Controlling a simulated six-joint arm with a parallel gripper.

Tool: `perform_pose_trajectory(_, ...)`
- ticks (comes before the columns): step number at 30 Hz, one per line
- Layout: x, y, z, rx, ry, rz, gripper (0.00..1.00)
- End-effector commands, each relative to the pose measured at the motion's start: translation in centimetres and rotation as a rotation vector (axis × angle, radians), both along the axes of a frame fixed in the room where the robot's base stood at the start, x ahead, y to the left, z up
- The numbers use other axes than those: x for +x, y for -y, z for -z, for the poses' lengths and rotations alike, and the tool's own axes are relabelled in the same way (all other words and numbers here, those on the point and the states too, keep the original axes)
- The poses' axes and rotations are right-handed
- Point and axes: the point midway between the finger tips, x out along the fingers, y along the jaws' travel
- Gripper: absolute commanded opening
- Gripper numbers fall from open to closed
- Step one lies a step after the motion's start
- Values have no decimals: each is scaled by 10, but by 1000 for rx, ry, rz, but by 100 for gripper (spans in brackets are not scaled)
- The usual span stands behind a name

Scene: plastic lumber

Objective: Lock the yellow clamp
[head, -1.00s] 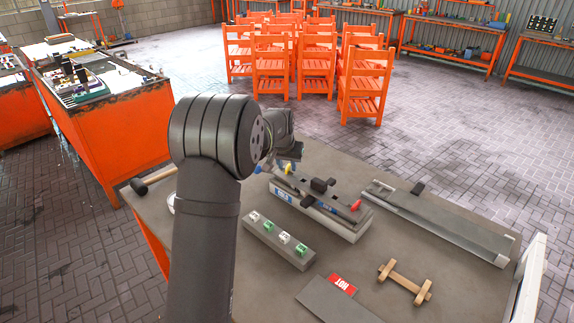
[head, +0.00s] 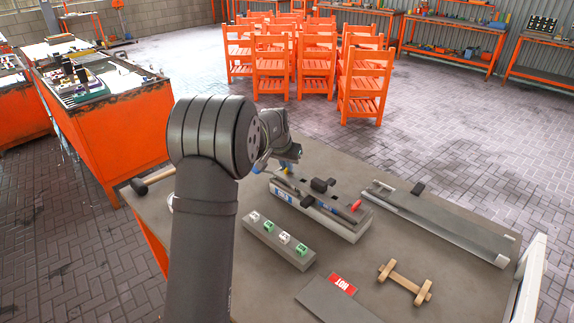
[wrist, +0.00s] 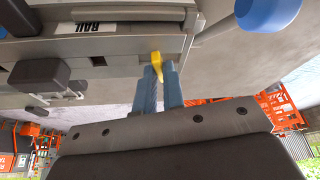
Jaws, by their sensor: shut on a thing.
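The yellow clamp (wrist: 156,66) shows as a small yellow lever at the end of the grey rail fixture (wrist: 120,52) in the wrist view. My gripper (wrist: 158,72) has its two blue fingers close together at the yellow lever, shut on it. In the head view the fixture (head: 338,226) lies on the workbench, with a red lever (head: 356,205) at its right end. My gripper (head: 286,168) is at the fixture's left end, where a little yellow shows. The clamp's base is mostly hidden by my fingers.
A grey block with white and green pieces (head: 262,238) lies in front of the fixture. A long grey channel (head: 440,222) lies to the right. A wooden dumbbell-shaped piece (head: 404,282) and a "HOT" plate (head: 325,303) are near the front. A blue rounded handle (wrist: 268,12) shows in the wrist view.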

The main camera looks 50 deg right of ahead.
Motion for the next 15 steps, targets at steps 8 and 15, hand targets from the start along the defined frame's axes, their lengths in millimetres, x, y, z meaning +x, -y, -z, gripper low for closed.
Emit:
perform_pose_trajectory(8,3,-1,1,1,0,196,0)
perform_pose_trajectory(15,3,-1,1,1,0,294,0)
